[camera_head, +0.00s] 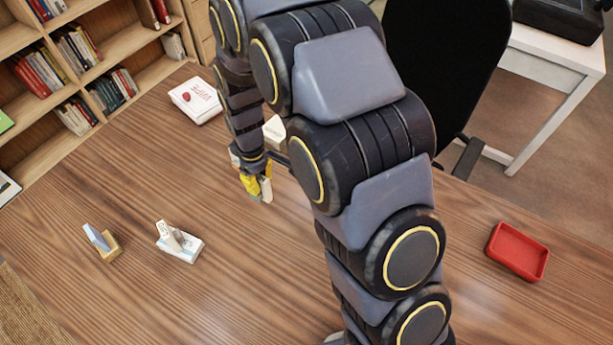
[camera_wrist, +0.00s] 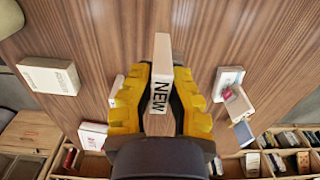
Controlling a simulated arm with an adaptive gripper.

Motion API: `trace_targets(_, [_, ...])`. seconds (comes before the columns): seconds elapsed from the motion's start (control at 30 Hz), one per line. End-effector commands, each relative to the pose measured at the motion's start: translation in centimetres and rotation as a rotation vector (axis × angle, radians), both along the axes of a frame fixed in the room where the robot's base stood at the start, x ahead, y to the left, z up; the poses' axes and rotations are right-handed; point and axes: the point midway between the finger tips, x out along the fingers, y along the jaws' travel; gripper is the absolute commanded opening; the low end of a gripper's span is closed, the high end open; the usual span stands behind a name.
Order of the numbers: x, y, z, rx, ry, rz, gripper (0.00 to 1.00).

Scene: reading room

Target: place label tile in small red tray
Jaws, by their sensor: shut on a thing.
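My gripper (camera_head: 258,190) is shut on the label tile (camera_head: 266,190), over the middle-left of the wooden table. In the wrist view the yellow fingers of my gripper (camera_wrist: 160,100) hold the pale tile (camera_wrist: 161,92) from both sides, with black letters NEW on its face. The fingers cover part of the tile's sides, and I cannot tell how high it is above the table. The small red tray (camera_head: 517,251) lies at the right of the table in the head view, looks empty, and is well apart from my gripper. It does not show in the wrist view.
A white lettered box (camera_head: 195,100) lies at the table's back. A pale block (camera_head: 274,131) is partly behind my arm. A white stand (camera_head: 178,242) and a wooden stand with a card (camera_head: 102,243) are at left. A black chair (camera_head: 440,60) stands behind the table.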

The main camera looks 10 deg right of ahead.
Motion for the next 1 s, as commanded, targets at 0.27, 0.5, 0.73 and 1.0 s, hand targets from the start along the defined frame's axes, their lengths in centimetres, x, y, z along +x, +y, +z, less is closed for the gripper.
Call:
trace_targets(0.27, [0.1, 0.1, 2.3, 0.002, -0.004, 0.000, 0.00])
trace_targets(0.5, [0.1, 0.1, 7.7, 0.003, -0.006, 0.000, 0.00])
trace_targets(0.73, [0.3, -2.3, 9.7, 0.000, 0.001, -0.061, 0.00])
trace_targets(1.0, [0.3, -9.2, 9.7, -0.002, 0.001, -0.246, 0.00])
